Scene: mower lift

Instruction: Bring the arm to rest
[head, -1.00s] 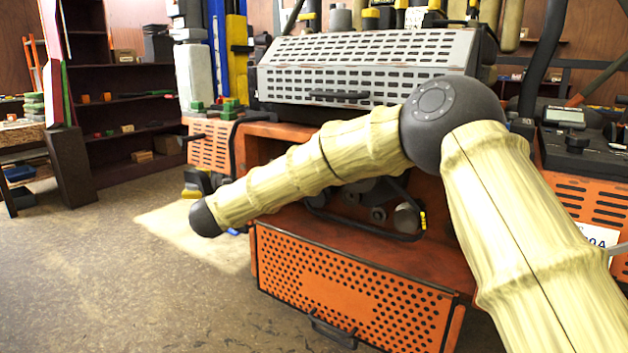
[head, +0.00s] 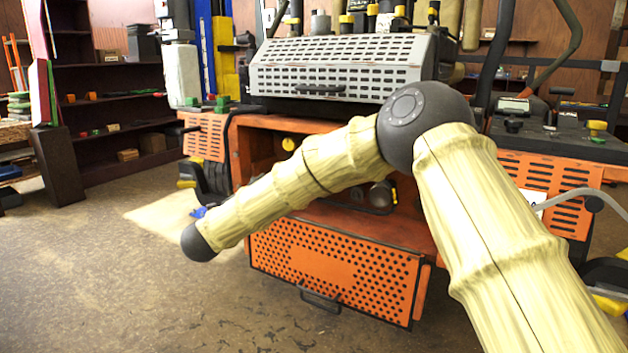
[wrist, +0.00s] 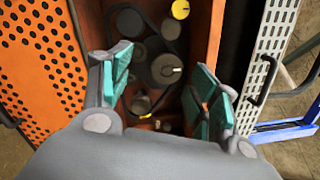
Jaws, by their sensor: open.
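My gripper (wrist: 162,95) shows in the wrist view with its two teal-padded fingers spread wide apart and nothing between them. It faces the open bay (wrist: 185,45) of the orange machine, where dark pulleys and a belt (wrist: 150,60) lie beyond the fingers. In the head view my pale, jointed arm crosses in front of the orange machine (head: 290,130); the gripper itself is hidden there. The grey slotted cover (head: 340,70) is on top of the machine, and the perforated orange panel (head: 335,265) hangs low at its front.
The perforated orange panel (wrist: 40,60) is left of the gripper in the wrist view, and the slotted cover (wrist: 270,60) is on the right. Dark shelves (head: 110,90) stand at the back left. The floor (head: 120,290) at the front left is clear.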

